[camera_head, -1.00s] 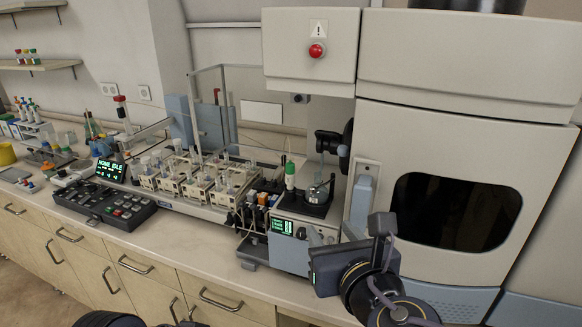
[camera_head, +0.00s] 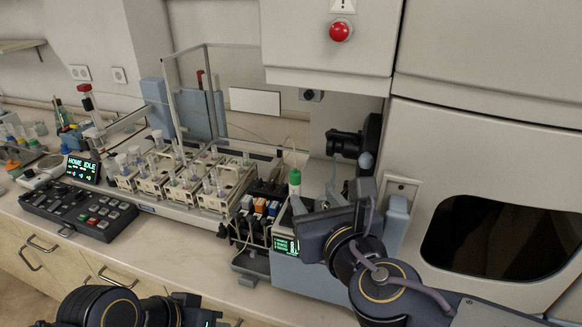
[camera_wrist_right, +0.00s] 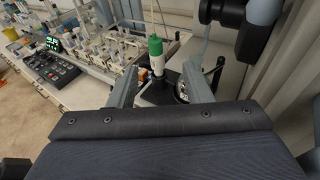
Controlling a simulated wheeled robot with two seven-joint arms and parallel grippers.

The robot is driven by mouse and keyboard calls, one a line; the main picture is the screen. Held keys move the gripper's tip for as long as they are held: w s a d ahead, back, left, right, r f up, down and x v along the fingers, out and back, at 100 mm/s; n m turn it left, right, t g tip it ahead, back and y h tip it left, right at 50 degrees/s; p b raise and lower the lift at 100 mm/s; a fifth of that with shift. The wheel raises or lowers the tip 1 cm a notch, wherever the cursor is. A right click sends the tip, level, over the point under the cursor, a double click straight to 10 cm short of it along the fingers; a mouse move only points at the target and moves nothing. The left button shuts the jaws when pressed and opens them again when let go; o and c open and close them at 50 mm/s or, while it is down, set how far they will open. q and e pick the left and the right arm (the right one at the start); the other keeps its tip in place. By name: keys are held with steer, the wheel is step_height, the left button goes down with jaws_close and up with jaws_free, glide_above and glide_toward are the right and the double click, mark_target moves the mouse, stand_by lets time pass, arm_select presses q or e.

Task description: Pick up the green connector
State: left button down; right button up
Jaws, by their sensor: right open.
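The green connector (camera_head: 295,176) stands upright near the small instrument with the green display, its thin line rising from the top. In the right wrist view the green connector (camera_wrist_right: 155,48) has a green cap and a white lower body. My right gripper (camera_wrist_right: 158,92) is open; its two fingers are spread to either side of the connector's lower line of sight, and the connector appears beyond them, not gripped. In the head view my right gripper (camera_head: 312,204) is beside and below the connector, partly hidden by its own wrist. My left arm shows at the bottom left; its fingers are not clear.
The instrument with the green display (camera_head: 286,246) stands below the connector. A rack of sample vials (camera_head: 190,182) and a black keypad (camera_head: 78,208) are to the left. The large white cabinet (camera_head: 485,130) closes off the right side. A black arm-like part (camera_head: 345,143) stands behind the connector.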

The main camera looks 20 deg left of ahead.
mark_target(297, 178)
steer(key=x, duration=0.7)
steer(key=shift+w+a+r, duration=0.1)
steer(key=shift+w+a, duration=0.1)
steer(key=shift+a, duration=0.2)
steer(key=shift+c, duration=0.5)
jaws_close()
